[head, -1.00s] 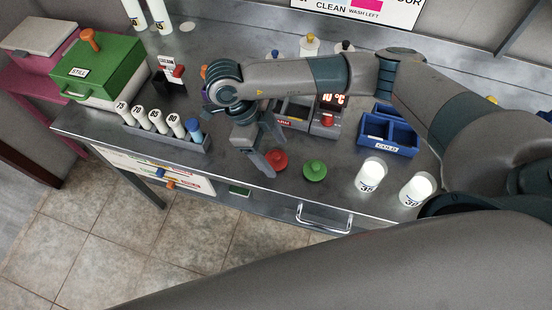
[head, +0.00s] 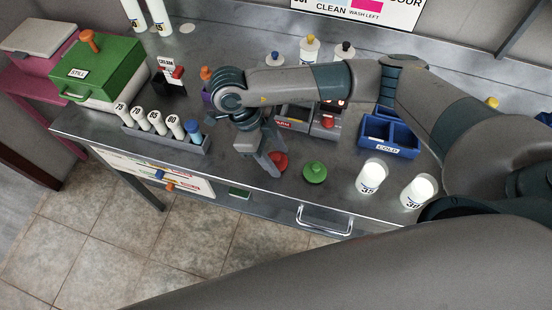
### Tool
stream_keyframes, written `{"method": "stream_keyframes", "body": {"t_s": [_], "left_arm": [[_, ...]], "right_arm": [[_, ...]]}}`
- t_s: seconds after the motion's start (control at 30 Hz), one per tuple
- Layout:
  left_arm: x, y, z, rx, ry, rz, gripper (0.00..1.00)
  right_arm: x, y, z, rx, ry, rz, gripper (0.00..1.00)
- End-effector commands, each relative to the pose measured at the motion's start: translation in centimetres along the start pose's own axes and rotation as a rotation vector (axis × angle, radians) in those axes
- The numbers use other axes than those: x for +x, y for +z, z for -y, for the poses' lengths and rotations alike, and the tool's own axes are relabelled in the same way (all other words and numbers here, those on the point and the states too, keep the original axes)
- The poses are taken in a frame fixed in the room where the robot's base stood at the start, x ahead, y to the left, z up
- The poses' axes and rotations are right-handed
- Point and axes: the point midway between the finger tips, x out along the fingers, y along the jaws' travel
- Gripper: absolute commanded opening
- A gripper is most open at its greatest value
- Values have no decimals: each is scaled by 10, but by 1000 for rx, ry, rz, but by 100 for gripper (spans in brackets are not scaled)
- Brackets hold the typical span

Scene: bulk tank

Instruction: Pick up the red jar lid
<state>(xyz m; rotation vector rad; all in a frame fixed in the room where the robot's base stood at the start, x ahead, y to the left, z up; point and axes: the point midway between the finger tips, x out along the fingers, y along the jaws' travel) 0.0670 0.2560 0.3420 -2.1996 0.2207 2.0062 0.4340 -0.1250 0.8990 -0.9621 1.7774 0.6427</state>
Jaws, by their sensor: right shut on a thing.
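The red jar lid (head: 280,161) is at the front part of the steel counter, partly hidden by a finger of my right gripper (head: 273,163). The right gripper reaches down from above and is shut on the lid. The lid looks to be at counter level; I cannot tell whether it is clear of the surface. A green lid with a knob (head: 315,172) lies apart, just right of it. My left gripper is not in view.
A rack with several white tubes (head: 172,144) stands to the left. Two white jars (head: 371,176) stand to the right near the front edge. A blue COLD bin (head: 388,137) and a grey bin (head: 296,115) are behind. The counter's front edge is close.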

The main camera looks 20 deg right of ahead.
Motion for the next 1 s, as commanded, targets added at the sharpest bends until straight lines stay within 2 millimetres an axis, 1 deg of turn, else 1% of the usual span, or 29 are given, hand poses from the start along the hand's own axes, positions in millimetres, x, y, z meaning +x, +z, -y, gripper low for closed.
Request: {"method": "stream_keyframes", "body": {"t_s": [0.23, 0.37, 0.47, 0.67, 1.0], "left_arm": [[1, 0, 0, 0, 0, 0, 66], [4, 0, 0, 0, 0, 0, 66], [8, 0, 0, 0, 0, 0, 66], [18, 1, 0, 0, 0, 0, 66], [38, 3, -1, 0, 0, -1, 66]], "right_arm": [[-2, 0, 0, 0, -1, 1, 26], [-7, -2, 1, 0, -2, 2, 26], [-14, -5, 1, -1, -2, 2, 26], [-37, -15, 1, 0, -5, 3, 26], [-47, -87, -18, -2, -4, 3, 26]]}}
